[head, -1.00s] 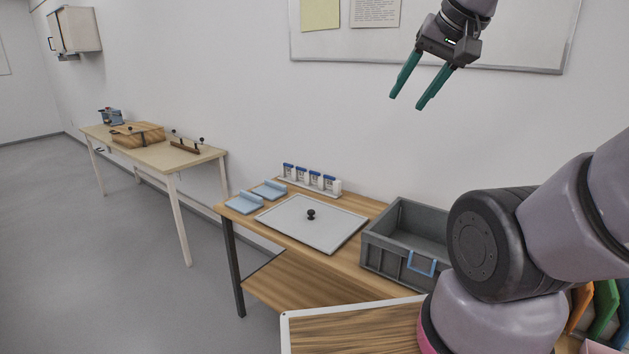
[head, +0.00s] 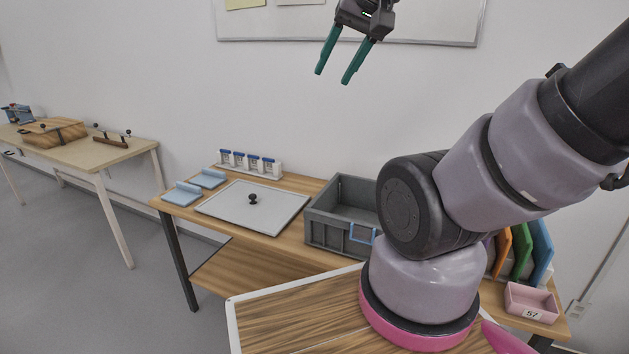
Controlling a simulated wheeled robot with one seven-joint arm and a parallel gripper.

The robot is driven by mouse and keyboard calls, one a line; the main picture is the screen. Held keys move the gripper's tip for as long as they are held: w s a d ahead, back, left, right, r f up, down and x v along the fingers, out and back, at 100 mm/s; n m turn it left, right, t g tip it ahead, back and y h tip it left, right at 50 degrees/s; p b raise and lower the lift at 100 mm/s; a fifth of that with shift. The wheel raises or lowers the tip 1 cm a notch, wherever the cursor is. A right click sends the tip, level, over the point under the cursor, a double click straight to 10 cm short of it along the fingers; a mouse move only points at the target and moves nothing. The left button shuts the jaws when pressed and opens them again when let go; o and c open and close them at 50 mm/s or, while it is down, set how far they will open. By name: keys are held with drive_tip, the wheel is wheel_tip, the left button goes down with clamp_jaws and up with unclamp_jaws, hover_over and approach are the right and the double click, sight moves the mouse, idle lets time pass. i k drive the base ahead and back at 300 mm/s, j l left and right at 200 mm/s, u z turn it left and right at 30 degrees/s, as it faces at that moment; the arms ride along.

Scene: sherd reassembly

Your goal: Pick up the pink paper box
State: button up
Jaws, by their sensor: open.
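The pink paper box (head: 531,303) is a small open box with a label reading 57. It sits at the right end of the wooden table, in the lower right of the head view. My gripper (head: 332,76) has two green fingers spread apart with nothing between them. It is raised high in front of the wall, well above the table and far to the left of the pink box. My arm's base and links stand between them in the picture and hide part of the table.
A grey crate (head: 340,213) with a blue handle stands mid-table. Left of it are a grey lid (head: 253,209) with a black knob, a rack of blue-capped vials (head: 249,163) and light blue pieces (head: 182,193). Upright coloured boards (head: 521,250) stand behind the pink box. Another table (head: 100,154) is at left.

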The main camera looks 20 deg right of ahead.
sight(532, 304)
drive_tip(key=z, duration=2.2)
